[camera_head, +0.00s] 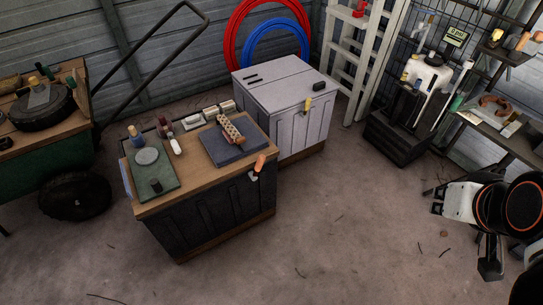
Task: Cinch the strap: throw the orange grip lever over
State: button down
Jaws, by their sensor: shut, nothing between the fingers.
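The orange grip lever (260,163) sits at the right front top edge of a dark caddy (210,215) with a wooden top. Its grip points up and a pale metal part hangs below it against the caddy's side. The strap is too small to make out. My gripper (490,264) is at the lower right of the view, dark and partly merged with my arm. It is shut and empty, well to the right of the caddy and apart from the lever.
A white cabinet (285,95) with a yellow-handled latch (307,105) stands behind the caddy. A green cart (45,155) is at the left. A black crate (400,135) and a workbench (500,135) are at the right. Open floor (340,225) lies between caddy and arm.

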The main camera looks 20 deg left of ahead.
aim_at(253, 175)
jog(key=i+l+u, duration=0.6)
jog(key=i+l, duration=0.1)
jog(key=i, duration=0.1)
